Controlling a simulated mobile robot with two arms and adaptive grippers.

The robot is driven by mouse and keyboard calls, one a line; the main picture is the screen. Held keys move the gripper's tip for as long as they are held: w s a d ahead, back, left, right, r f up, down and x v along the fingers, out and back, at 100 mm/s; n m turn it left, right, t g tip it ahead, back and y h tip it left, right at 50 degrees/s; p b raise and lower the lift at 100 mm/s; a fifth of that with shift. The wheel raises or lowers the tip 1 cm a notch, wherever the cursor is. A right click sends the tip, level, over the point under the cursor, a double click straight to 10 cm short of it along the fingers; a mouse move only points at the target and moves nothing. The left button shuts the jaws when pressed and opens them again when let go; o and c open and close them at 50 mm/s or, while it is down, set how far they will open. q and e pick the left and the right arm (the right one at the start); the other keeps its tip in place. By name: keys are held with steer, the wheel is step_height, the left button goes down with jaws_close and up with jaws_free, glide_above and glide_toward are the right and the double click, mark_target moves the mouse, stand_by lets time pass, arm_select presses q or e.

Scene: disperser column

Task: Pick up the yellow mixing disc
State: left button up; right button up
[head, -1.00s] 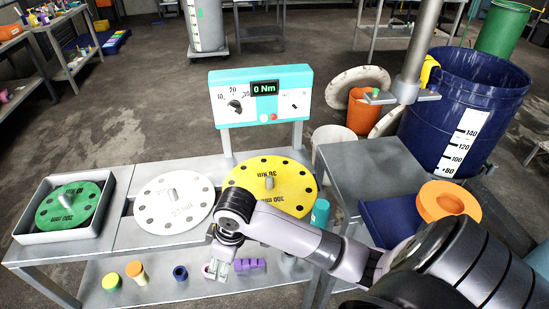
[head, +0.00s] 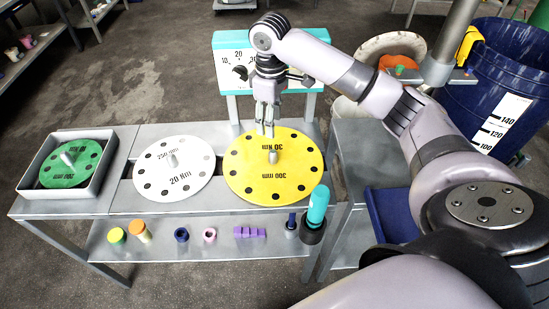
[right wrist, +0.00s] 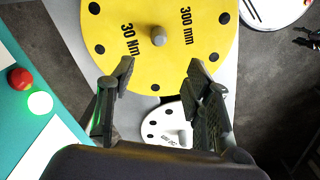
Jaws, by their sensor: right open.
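The yellow mixing disc (head: 274,180), printed "30 Nm" and "300 mm" with dark holes around its rim, lies flat on the right part of the grey bench. A grey peg (head: 272,157) stands at its centre. My right gripper (head: 265,131) points down over the disc's far edge, open and empty. In the right wrist view, the disc (right wrist: 190,55) and its peg (right wrist: 158,38) are ahead of the spread fingers (right wrist: 160,80). The peg is not between the fingers. My left gripper is not in view.
A white disc (head: 188,183) and a green disc in a tray (head: 103,190) lie to the left. The teal torque display (head: 223,68) stands behind my right gripper. A teal-topped tool (head: 317,207) stands at the bench's front right. Small coloured parts lie on the lower shelf (head: 265,225).

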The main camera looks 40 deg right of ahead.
mark_target(272, 150)
step_height(272, 150, down, 8)
steer(key=shift+f, duration=0.2)
steer(key=shift+d+f+p, duration=0.2)
steer(key=shift+f+p, duration=0.5)
steer(key=shift+f, duration=1.95)
steer(key=shift+c, duration=0.5)
jaws_close()
steer(key=shift+r, duration=0.1)
